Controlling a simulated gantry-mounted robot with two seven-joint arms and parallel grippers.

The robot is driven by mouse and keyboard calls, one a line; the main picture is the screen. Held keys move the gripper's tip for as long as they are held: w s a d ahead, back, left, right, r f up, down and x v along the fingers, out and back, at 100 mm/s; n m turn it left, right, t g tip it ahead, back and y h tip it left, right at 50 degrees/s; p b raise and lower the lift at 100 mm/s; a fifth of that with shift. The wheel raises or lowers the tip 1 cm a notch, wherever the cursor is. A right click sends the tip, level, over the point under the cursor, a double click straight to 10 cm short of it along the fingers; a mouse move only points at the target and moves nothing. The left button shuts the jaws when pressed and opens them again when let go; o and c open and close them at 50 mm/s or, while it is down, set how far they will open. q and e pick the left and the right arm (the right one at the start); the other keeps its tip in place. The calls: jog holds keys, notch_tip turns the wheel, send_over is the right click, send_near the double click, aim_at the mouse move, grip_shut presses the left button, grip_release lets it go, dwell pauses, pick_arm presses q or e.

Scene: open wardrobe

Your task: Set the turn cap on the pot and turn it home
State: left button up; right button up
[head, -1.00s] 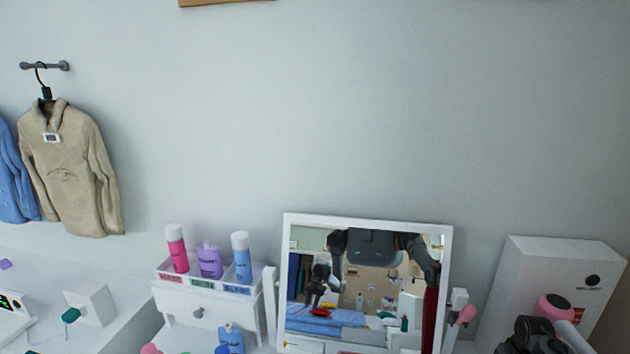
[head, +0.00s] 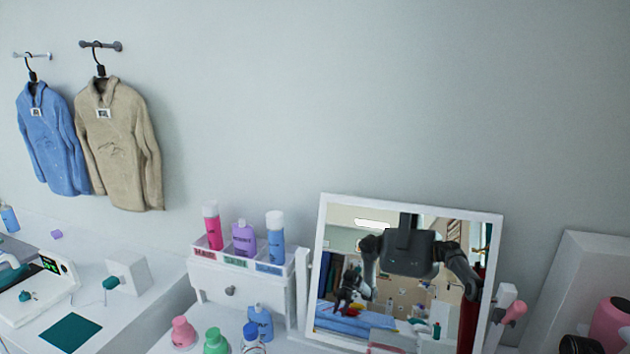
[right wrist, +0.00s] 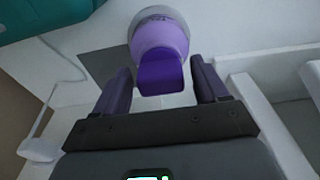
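In the right wrist view a rounded purple piece (right wrist: 158,42) with a flat darker purple tab (right wrist: 160,74), which looks like the turn cap, is ahead of my right gripper (right wrist: 162,85). The tab lies between the two fingers, with what looks like a narrow gap on each side. The fingers are apart. A grey round rim shows at the cap's far end; I cannot tell whether this is the pot. In the head view a pink bell-shaped piece (head: 183,332) and a green one (head: 215,341) stand at the bottom edge. My left gripper is not directly in view.
A tilting mirror (head: 498,240) stands on the white table and reflects my body. Left of it is a small drawer unit (head: 240,290) with several bottles. A white box (head: 585,265) and a pink hair dryer (head: 612,322) are at the right. Two sweaters hang on the wall.

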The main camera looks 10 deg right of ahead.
jog(key=c, duration=0.9)
jog(key=shift+r+m+p, duration=0.15)
jog(key=shift+m+p, duration=0.45)
jog(key=shift+m, duration=0.4)
jog(key=shift+c, duration=0.2)
jog(key=shift+a+m, duration=0.1)
jog(key=shift+m, duration=0.7)
jog(key=shift+w+m+h+p, duration=0.1)
jog(key=shift+m+h+p, duration=0.2)
jog(key=shift+m, duration=0.7)
jog(key=shift+f+m+g+b, duration=0.2)
jog(key=shift+m+g+b, duration=0.1)
jog(key=shift+m, duration=0.9)
jog(key=m+b, duration=0.1)
jog(key=m, duration=0.1)
jog(key=shift+m, duration=0.4)
jog(key=m+b, duration=0.1)
jog(key=m, duration=0.2)
jog(key=shift+g+b, duration=0.3)
jog(key=shift+m+b, duration=0.85)
jog(key=shift+m, duration=0.25)
jog(key=shift+m+g+b, duration=0.3)
jog(key=shift+m+b, duration=0.1)
jog(key=shift+m, duration=0.2)
